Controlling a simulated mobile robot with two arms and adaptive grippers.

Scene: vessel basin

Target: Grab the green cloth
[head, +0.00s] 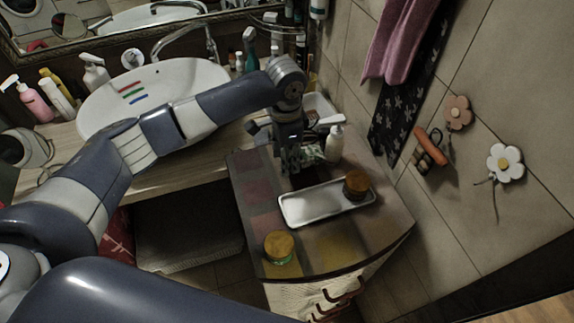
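A small crumpled patch of pale green and white (312,154), which looks like the green cloth, lies at the back of the cabinet top (250,192). It is partly hidden behind my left gripper. My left gripper (291,168) points down over the cabinet top, just left of this patch. Its fingers are dark and small in the view, so I cannot tell whether they are open or touch the cloth. My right gripper is out of view.
A white tray (310,207) with a brown-lidded jar (356,185) lies in front of the gripper. A white pump bottle (334,144) stands to the right, near the tiled wall. A yellow-lidded jar (279,247) stands at the front. The sink (185,85) is behind left.

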